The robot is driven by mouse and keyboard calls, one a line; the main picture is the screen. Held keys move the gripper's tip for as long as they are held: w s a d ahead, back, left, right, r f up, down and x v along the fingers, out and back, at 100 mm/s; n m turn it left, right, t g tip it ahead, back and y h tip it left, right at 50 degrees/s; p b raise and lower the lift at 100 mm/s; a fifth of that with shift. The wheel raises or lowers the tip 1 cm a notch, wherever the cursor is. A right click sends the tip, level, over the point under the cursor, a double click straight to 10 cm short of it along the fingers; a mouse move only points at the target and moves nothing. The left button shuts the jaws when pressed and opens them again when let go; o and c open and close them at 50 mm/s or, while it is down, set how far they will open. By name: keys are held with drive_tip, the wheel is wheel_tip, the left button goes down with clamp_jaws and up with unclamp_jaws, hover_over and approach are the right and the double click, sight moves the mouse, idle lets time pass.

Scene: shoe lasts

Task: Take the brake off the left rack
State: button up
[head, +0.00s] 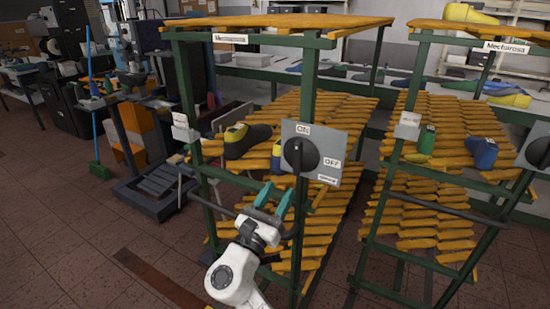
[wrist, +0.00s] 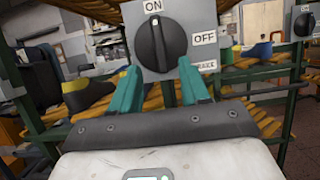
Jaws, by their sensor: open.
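The left rack (head: 312,70) is a green metal frame with yellow-orange slatted shelves. A grey plate on its front post carries a black rotary knob (head: 300,155), labelled ON at the top and OFF at the right. In the wrist view the knob (wrist: 160,40) is straight ahead, above and between my fingertips. My gripper (head: 274,198) has teal fingers, spread apart and empty, below and in front of the plate. It also shows in the wrist view (wrist: 157,78).
A dark shoe last with yellow (head: 246,140) lies on the left rack's shelf. A second rack (head: 490,40) stands to the right, with a green last (head: 427,139) and a blue last (head: 482,153). Tiled floor is open at the lower left.

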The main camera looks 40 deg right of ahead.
sight(296, 159)
drive_tip(key=p+x, duration=0.2)
drive_tip(key=x, duration=0.8)
drive_tip(key=shift+w+d+r+p, duration=0.15)
drive_tip(key=shift+d+r+p, duration=0.1)
drive_tip(key=shift+r+p, duration=0.05)
drive_tip(key=shift+c, duration=0.3)
clamp_jaws()
